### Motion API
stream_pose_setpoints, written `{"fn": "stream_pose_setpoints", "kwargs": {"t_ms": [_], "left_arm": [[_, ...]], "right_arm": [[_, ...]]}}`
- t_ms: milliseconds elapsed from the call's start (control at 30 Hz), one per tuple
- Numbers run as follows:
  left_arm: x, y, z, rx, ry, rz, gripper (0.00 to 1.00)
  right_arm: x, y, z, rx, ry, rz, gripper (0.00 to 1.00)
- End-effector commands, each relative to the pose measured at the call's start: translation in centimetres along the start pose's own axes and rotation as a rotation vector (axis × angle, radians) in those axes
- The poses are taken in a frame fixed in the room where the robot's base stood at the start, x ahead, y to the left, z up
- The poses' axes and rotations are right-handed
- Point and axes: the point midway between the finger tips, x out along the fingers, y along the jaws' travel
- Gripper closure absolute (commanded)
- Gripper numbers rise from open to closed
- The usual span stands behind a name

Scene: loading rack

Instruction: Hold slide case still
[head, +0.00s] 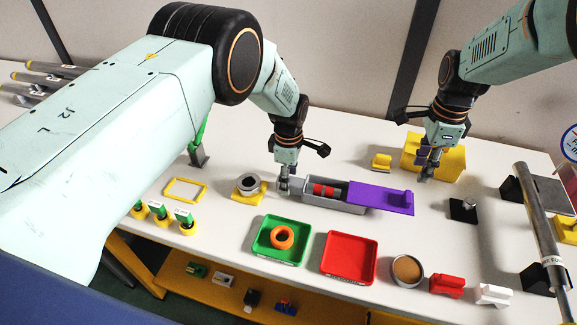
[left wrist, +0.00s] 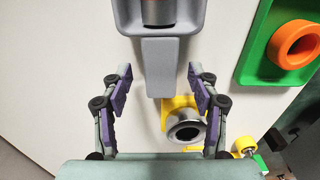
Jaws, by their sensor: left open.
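The slide case is a grey tray (head: 335,206) with a purple lid (head: 380,197) slid out to the right. A red and dark cylinder (head: 325,190) lies inside the uncovered left part. In the left wrist view, the case's grey end tab (left wrist: 158,68) points down between my left gripper's purple finger pads. My left gripper (head: 284,184) is open at the case's left end, one finger on each side of the tab, with gaps showing. My right gripper (head: 427,168) is in front of a yellow block (head: 450,161), away from the case; its finger opening is unclear.
A green tray (head: 262,245) with an orange ring (head: 283,237) and a red tray (head: 340,270) lie in front of the case. A metal ring on a yellow base (head: 247,196) stands close to the left gripper. A metal bar (head: 540,230) crosses the right side.

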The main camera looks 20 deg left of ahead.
Motion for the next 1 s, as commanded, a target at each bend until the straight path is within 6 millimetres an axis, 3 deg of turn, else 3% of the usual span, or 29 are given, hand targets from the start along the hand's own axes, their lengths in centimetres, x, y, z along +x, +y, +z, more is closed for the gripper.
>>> {"fn": "stream_pose_setpoints", "kwargs": {"t_ms": [167, 500, 1000], "left_arm": [[1.4, 0.0, 0.0, 0.0, 0.0, 0.0, 0.4], [1.7, 0.0, 0.0, 0.0, 0.0, 0.0, 0.4], [1.7, 0.0, 0.0, 0.0, 0.0, 0.0, 0.83]], "right_arm": [[0.0, 0.0, 0.0, 0.0, 0.0, 0.0, 0.62], [0.0, 0.0, 0.0, 0.0, 0.0, 0.0, 0.62], [0.0, 0.0, 0.0, 0.0, 0.0, 0.0, 0.62]]}}
